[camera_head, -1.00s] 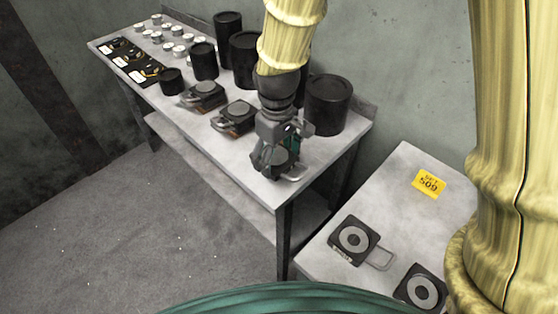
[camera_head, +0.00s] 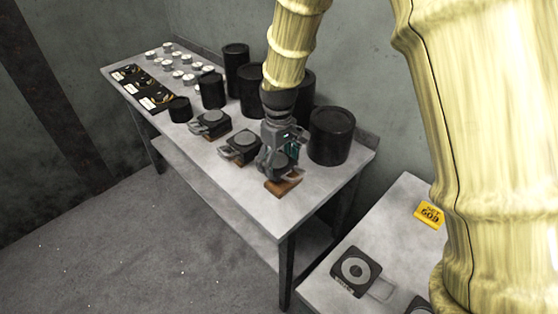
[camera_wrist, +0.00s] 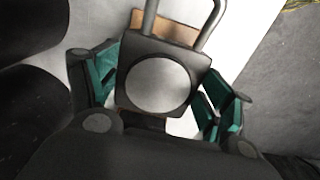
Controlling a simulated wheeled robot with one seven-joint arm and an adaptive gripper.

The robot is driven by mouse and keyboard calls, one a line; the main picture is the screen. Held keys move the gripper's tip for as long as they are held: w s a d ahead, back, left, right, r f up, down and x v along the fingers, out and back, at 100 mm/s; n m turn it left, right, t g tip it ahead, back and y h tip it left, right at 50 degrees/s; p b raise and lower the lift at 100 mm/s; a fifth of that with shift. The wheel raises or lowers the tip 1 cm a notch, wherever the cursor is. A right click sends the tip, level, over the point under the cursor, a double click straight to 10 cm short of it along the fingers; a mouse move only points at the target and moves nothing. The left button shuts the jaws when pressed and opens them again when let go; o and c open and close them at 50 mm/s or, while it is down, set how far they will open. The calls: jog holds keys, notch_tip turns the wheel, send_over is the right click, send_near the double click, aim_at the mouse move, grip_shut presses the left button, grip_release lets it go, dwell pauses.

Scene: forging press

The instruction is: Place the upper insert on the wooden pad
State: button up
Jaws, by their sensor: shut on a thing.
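The upper insert (camera_wrist: 158,85) is a dark square block with a round grey face and a looped handle. My gripper (camera_wrist: 158,95) is shut on it, with green-lined fingers on both sides. In the head view my gripper (camera_head: 280,168) is near the right end of the long table. The wooden pad (camera_head: 283,188), a flat brown block, shows below and in front of the held insert. In the wrist view part of the pad (camera_wrist: 182,18) shows behind the insert. I cannot tell whether the insert touches the pad.
Two similar dark inserts (camera_head: 211,124) (camera_head: 241,146) stand on pads left of my gripper. Black cylinders (camera_head: 331,135) stand close behind and right. A lower-right table (camera_head: 318,271) carries ringed dies (camera_head: 355,268) and a yellow sign (camera_head: 430,214). The long table's front right corner (camera_head: 284,233) is clear.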

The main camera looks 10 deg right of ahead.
aim_at(279, 161)
jog(key=shift+w+f+p, duration=0.1)
jog(key=shift+f+p, duration=0.35)
jog(key=shift+f, duration=1)
jog(key=shift+f, duration=0.1)
jog(key=o, duration=2)
jog(key=shift+o, duration=0.2)
notch_tip(279, 161, up, 12)
jog(key=shift+r+b, duration=0.1)
jog(key=shift+b, duration=0.8)
